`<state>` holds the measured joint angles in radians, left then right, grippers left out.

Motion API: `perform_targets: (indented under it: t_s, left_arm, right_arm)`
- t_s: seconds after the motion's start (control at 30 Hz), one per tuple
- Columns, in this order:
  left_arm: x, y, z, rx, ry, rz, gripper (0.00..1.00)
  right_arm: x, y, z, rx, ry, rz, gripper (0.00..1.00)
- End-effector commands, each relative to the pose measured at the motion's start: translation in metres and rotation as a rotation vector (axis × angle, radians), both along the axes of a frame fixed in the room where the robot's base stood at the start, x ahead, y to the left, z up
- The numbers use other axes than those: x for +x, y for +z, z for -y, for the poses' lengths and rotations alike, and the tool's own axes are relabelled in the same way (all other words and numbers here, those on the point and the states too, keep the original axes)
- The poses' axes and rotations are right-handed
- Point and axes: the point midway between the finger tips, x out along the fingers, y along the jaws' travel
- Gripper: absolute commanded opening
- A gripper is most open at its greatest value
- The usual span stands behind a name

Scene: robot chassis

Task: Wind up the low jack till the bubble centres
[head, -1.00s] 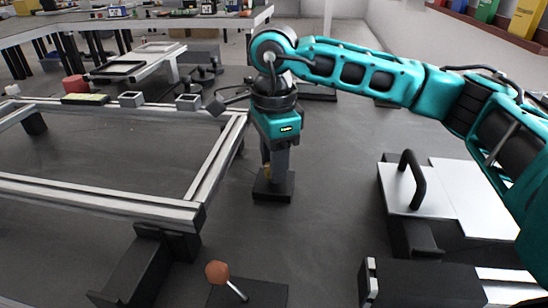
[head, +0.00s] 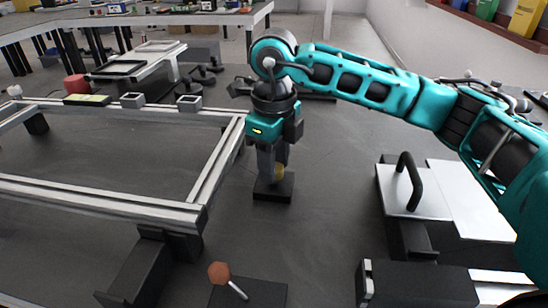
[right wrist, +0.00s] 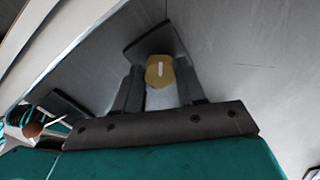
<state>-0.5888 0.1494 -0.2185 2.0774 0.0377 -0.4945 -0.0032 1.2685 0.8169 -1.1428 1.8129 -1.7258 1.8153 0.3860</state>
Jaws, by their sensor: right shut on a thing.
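My right gripper (head: 275,170) points down beside the near right part of the aluminium frame (head: 120,207). It is shut on a yellow knob (head: 279,173) above a black jack base (head: 273,188) on the floor. In the right wrist view, the knob (right wrist: 160,72) sits between the two fingers and bears a pale mark. A second jack with an orange-brown knob (head: 219,272) stands nearer, by the frame's front corner. A yellow-green bar (head: 86,100), perhaps the level, lies on the frame's far rail; its bubble is too small to read. My left gripper is out of view.
Small metal blocks (head: 189,103) and a red piece (head: 76,85) are around the frame's far side. A white-topped unit with a black handle (head: 412,180) stands at the right. Bare floor lies between it and my right gripper.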

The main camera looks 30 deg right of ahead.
Motion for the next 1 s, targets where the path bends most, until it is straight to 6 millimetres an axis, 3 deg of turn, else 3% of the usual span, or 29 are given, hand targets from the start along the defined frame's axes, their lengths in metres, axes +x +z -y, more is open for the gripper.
perform_targets:
  t_s: [0.4,0.9,0.93,1.0]
  left_arm:
    - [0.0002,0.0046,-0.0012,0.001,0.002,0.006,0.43]
    - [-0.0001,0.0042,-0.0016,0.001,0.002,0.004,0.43]
    - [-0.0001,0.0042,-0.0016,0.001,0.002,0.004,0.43]
    - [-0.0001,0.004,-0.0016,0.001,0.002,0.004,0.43]
  right_arm:
    - [0.0005,0.0009,0.0004,0.0,-0.168,0.001,0.09]
    - [0.0006,0.0008,0.0004,0.0,-0.185,0.002,0.09]
    - [0.0006,0.0009,0.0004,0.0,-0.185,0.002,0.4]
    - [0.0006,0.0008,0.0004,0.0,-0.185,0.002,0.47]
